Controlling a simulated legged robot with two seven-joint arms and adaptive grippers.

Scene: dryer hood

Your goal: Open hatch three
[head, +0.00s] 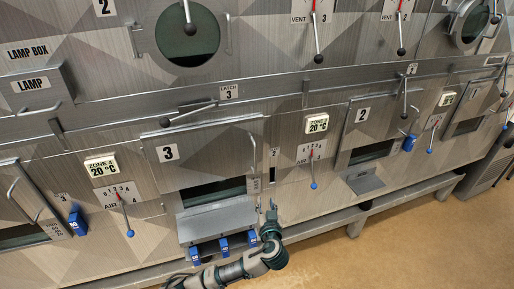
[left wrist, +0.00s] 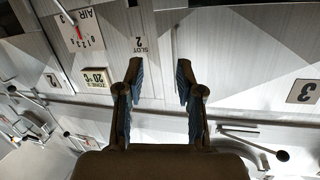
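Hatch three (head: 215,150) is a grey metal panel marked 3, with a dark window low on it; it looks closed. Its upright bar handle (head: 253,152) is at its right edge. The latch 3 lever (head: 190,112) lies nearly level above the hatch, its black knob at the left end. My left gripper (head: 267,206) is below and right of the handle, fingers pointing up. In the left wrist view the gripper (left wrist: 159,70) is open and empty, with a thin bar, apparently the handle (left wrist: 175,42), beyond the fingertips near the right finger. The right gripper is out of sight.
A tray ledge (head: 215,222) with several blue clips juts out below hatch three. An air lever (head: 313,175) with a blue knob is to the right, and another (head: 125,210) to the left. Hatch two (head: 375,125) is further right. Tan floor (head: 400,245) is clear at lower right.

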